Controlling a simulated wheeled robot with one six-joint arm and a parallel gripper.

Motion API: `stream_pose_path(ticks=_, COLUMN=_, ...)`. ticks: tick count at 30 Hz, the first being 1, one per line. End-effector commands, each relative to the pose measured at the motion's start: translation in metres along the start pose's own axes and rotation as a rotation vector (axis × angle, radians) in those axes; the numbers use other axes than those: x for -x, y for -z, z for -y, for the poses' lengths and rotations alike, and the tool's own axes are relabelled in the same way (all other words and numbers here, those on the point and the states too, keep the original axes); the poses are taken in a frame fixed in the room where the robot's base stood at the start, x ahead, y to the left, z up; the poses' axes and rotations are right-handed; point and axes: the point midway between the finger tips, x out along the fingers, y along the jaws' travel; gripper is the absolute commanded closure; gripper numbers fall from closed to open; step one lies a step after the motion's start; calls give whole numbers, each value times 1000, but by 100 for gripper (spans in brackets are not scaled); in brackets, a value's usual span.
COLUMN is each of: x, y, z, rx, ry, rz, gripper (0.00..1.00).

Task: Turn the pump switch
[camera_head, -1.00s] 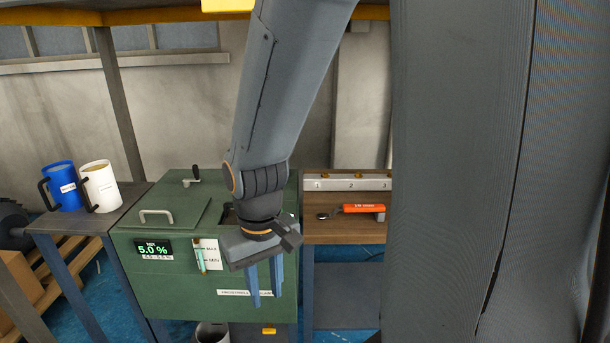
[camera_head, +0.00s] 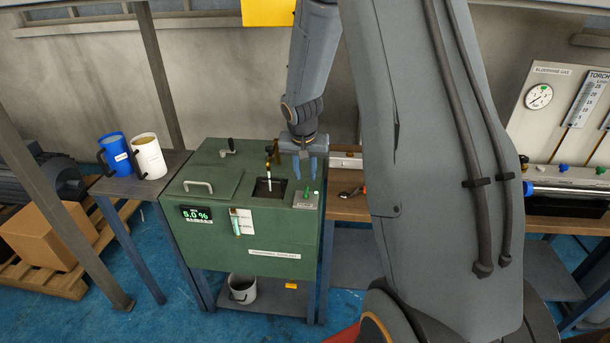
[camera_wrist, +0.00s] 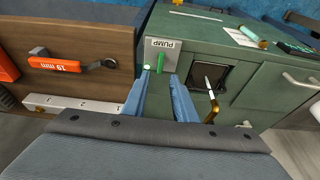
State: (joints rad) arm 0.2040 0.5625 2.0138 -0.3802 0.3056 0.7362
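The pump switch is a green knob (camera_wrist: 160,62) on a pale plate marked PUMP (camera_wrist: 164,44), with a small lit green dot beside it. In the head view the knob (camera_head: 307,192) sits at the right front of the green cabinet top (camera_head: 228,182). My gripper (camera_head: 305,177) points down above the switch. In the wrist view its two blue fingers (camera_wrist: 160,82) are apart with nothing between them, and the knob shows just beyond and between their tips. I cannot tell whether a finger touches the knob.
A square opening (camera_head: 268,188) with a brass-ended spout lies left of the switch. A display (camera_head: 196,215) reads 5.0 %. Two jugs (camera_head: 148,157) stand on the left table. A bucket (camera_head: 242,289) sits below. An orange-handled tool marked 19 mm (camera_wrist: 69,64) lies on the wooden bench.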

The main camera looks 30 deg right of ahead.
Motion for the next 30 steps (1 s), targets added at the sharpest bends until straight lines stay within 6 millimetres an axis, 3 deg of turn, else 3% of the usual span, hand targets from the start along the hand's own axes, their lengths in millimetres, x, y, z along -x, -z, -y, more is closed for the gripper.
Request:
stream_pose_path(ticks=21, x=-74, y=-10, z=-5, rx=3, ry=0, rz=2, gripper=74)
stream_pose_path(ticks=30, x=-73, y=-9, z=-8, rx=-2, ry=-1, rz=1, gripper=74)
